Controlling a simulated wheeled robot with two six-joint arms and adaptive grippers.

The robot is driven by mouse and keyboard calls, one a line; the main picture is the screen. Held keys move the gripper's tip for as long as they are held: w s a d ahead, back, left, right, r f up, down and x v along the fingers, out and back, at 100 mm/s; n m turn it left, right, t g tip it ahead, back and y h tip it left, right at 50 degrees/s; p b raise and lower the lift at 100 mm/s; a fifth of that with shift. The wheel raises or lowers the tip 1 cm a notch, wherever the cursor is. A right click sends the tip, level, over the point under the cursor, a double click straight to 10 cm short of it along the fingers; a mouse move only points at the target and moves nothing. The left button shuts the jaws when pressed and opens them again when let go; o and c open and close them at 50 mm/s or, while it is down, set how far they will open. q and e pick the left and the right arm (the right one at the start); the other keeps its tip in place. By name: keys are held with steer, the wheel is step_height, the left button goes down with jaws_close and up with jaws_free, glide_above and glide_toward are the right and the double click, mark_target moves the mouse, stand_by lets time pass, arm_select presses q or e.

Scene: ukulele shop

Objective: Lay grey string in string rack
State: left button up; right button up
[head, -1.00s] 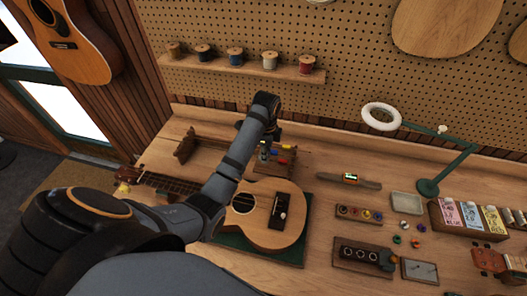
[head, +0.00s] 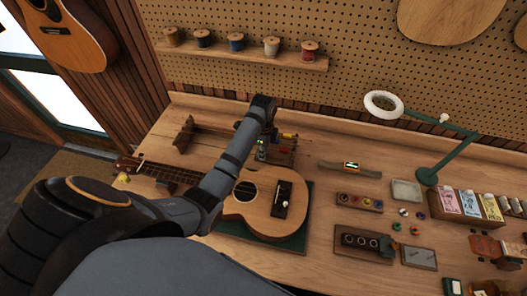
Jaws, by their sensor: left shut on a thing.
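My left gripper (head: 264,138) is over the back middle of the bench, behind the ukulele (head: 258,208). Its fingers point down and are mostly hidden by the wrist. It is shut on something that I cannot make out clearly. A small upright thing with a green light (head: 262,148) shows right by the fingertips. I cannot pick out the grey string. A small wooden rack with red and yellow pieces (head: 287,150) stands just right of the gripper. I cannot tell whether it is the string rack. My right gripper is not in view.
A shelf with several thread spools (head: 236,42) hangs on the pegboard. A wooden stand (head: 186,134) is at the back left. A lamp (head: 428,176), a grey tray (head: 406,192), small parts trays and a packet box (head: 462,208) fill the right.

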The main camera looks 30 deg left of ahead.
arm_select(q)
steer(key=shift+d, duration=0.15)
steer(key=shift+r, duration=0.1)
steer(key=shift+p, duration=0.3)
steer(key=o, duration=0.9)
steer(key=shift+o, duration=1.3)
